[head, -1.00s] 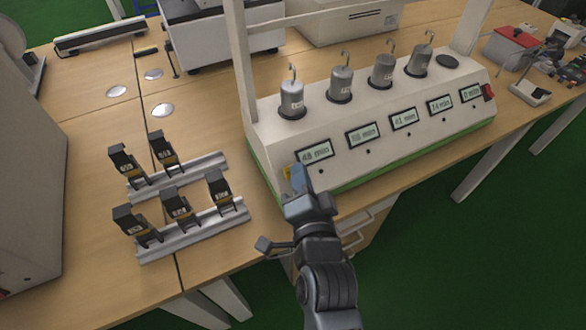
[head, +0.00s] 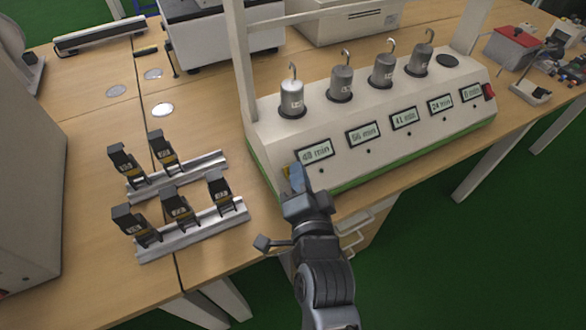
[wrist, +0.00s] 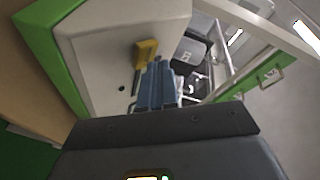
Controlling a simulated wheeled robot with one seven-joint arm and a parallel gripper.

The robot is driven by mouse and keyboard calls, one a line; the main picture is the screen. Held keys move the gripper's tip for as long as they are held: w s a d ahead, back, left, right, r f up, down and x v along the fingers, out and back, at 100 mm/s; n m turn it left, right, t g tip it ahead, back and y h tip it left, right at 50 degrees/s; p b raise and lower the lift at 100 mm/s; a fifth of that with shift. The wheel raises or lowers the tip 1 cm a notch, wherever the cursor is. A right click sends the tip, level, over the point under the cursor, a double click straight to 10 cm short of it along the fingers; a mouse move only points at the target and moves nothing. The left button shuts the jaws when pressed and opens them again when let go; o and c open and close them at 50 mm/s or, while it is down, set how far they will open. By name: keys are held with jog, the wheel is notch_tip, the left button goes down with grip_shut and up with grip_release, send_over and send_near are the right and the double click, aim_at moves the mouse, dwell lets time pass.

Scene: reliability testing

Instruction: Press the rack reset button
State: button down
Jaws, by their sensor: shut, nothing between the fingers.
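The white weight rack (head: 400,150) with a green base edge stands on the bench, its sloped front carrying several small displays with minute readings. A small dark dot sits below most displays; I cannot tell which part is the reset button. A yellow part (head: 287,172) shows at the rack's left end, mostly hidden by my gripper; in the wrist view this yellow block (wrist: 146,50) sticks out from the white panel (wrist: 105,55). My gripper (head: 296,170) is shut and empty, its blue-grey fingertips (wrist: 158,70) right beside the yellow part. I cannot tell if they touch.
Several hooked metal weights (head: 292,97) stand on the rack's top, with one empty dark seat (head: 447,61) at the right. A red switch (head: 489,90) is on the rack's right end. Black modules on metal rails (head: 195,228) lie to the left. An upright post (head: 238,60) rises at the rack's left.

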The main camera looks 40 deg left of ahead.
jog(key=shift+w+a+f, duration=0.1)
jog(key=shift+a+f, duration=0.1)
jog(key=shift+f, duration=0.1)
dwell(0.7)
jog(key=shift+r, duration=0.1)
jog(key=shift+s+d+r+p, duration=0.25)
jog(key=shift+d+r+p, duration=0.05)
jog(key=shift+d+r, duration=0.2)
dwell(0.4)
jog(key=shift+s+d+r+p, duration=0.2)
jog(key=shift+d+r+p, duration=0.25)
jog(key=shift+r, duration=0.2)
jog(key=shift+s+d+r+p, duration=0.25)
jog(key=shift+d+r+p, duration=0.1)
jog(key=shift+d+r, duration=0.25)
jog(key=shift+s+d+r+p, duration=0.2)
jog(key=shift+d+r+p, duration=0.25)
jog(key=shift+r, duration=0.2)
